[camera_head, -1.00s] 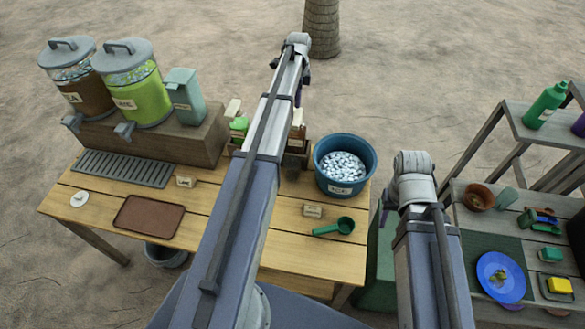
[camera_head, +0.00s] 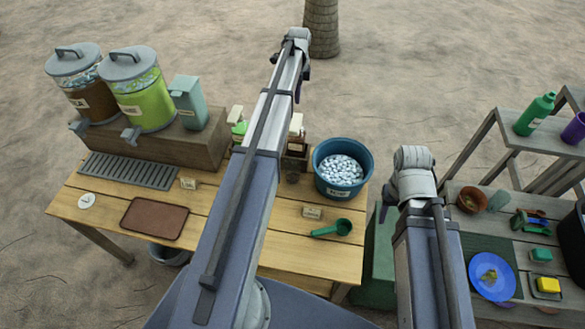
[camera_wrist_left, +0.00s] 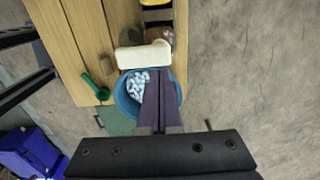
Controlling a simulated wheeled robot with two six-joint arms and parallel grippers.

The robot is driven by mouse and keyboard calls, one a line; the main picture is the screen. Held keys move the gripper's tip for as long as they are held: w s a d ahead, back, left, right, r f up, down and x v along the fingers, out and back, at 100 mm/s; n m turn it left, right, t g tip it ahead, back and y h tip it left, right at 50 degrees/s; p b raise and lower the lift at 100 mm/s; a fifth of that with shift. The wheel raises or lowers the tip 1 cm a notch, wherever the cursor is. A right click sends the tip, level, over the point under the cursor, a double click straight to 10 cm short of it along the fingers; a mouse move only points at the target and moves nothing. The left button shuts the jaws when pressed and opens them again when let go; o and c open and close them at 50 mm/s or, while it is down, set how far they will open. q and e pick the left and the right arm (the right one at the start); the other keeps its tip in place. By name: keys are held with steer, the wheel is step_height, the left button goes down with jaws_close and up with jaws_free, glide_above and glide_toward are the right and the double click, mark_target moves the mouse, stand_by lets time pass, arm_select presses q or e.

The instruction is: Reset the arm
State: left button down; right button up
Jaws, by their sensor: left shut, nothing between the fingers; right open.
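My left arm reaches up the middle of the head view, over the wooden table. Its gripper (camera_head: 298,92) shows only as a small dark purple part below the wrist. In the left wrist view the two purple fingers (camera_wrist_left: 160,90) are shut together with nothing between them. They overlap the blue bucket (camera_wrist_left: 175,84) in that picture; the height gap cannot be told. My right arm stands at the lower right of the head view, its wrist bent down. Only a sliver of its gripper (camera_head: 384,212) shows, open, beside the table's right end; its fingertips are mostly hidden.
The wooden table (camera_head: 285,255) holds two drink dispensers (camera_head: 140,92), a brown tray (camera_head: 155,218), a bucket of ice (camera_head: 341,190) and a green scoop (camera_head: 333,228). A side table at right holds a blue plate (camera_head: 478,268) and a yellow sponge (camera_head: 548,285). Sand beyond is open.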

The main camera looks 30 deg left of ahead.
arm_select(q)
steer(key=shift+r, duration=0.3)
arm_select(e)
steer(key=shift+r, duration=0.3)
arm_select(q)
steer(key=s+d+f+n+b, duration=0.2)
steer(key=s+d+f+b, duration=0.3)
steer(key=d, duration=0.4)
steer(key=s+d+f+n+b, duration=0.2)
steer(key=s+d, duration=0.5)
steer(key=d, duration=0.2)
steer(key=s+d+f+n+b, duration=0.3)
steer(key=s+d, duration=0.3)
steer(key=s, duration=0.4)
steer(key=s+d+f+n+y+b, duration=0.1)
steer(key=s+d+f+n+b, duration=0.3)
steer(key=s, duration=0.5)
steer(key=shift+s+d, duration=0.4)
steer(key=shift+d, duration=0.65)
arm_select(e)
step_height(320, 180, down, 14)
